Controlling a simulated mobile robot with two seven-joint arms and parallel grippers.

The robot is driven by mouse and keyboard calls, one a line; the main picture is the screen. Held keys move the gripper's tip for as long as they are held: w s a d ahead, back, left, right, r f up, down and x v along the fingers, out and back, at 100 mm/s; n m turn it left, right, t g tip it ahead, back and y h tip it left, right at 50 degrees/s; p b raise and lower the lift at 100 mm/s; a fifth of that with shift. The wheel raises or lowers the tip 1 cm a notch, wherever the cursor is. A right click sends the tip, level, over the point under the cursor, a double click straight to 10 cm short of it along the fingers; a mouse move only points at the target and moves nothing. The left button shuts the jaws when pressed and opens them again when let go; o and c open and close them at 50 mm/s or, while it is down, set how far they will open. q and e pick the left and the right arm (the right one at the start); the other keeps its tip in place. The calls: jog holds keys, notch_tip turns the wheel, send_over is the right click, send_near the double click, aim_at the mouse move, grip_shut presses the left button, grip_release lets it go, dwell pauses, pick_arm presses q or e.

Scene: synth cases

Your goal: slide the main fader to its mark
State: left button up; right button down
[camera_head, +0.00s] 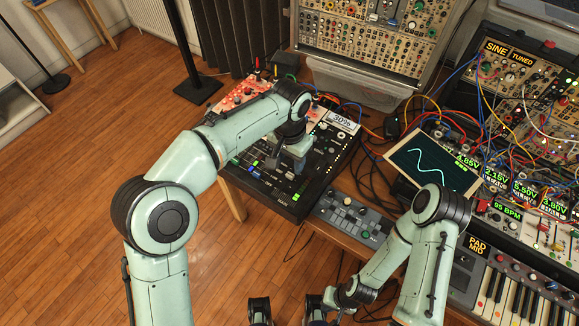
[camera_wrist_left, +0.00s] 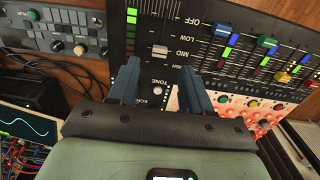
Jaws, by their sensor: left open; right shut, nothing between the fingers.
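The black mixer (camera_head: 300,195) lies on the table; its faders also show in the wrist view. Contact cannot be told. In the head view the left gripper (camera_head: 295,150) hides part of the mixer. My right gripper (camera_head: 317,306) is low at the bottom edge, shut and empty.
Coloured fader caps (camera_wrist_left: 267,43) stand right of the meter in the wrist view. A small grey control box (camera_head: 350,215) lies right of the mixer. A scope screen (camera_head: 432,163), cables, modular racks and a keyboard (camera_head: 515,295) crowd the right side.

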aim_at(289, 175)
pick_arm(q)
notch_tip(289, 175, up, 7)
jog(key=p, duration=0.1)
jog(key=shift+r, duration=0.2)
dwell(0.5)
